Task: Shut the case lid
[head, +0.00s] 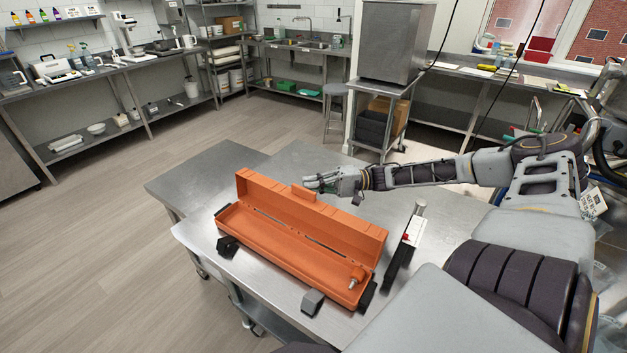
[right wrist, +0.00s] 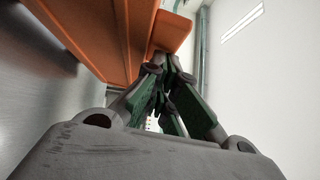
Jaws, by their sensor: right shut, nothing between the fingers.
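The orange case (head: 283,254) lies on the steel table with its long lid (head: 311,217) standing up along the back edge. A tab (head: 303,192) sticks up from the lid's top edge. Inside the case, a small orange and metal piece (head: 355,277) lies at the right end. My right gripper (head: 308,183) is shut and empty, just behind and above the lid's tab; whether it touches is unclear. In the right wrist view the shut fingers (right wrist: 165,85) are close to the orange lid (right wrist: 105,35). My left gripper is not seen.
The table (head: 215,170) is bare at the back left.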

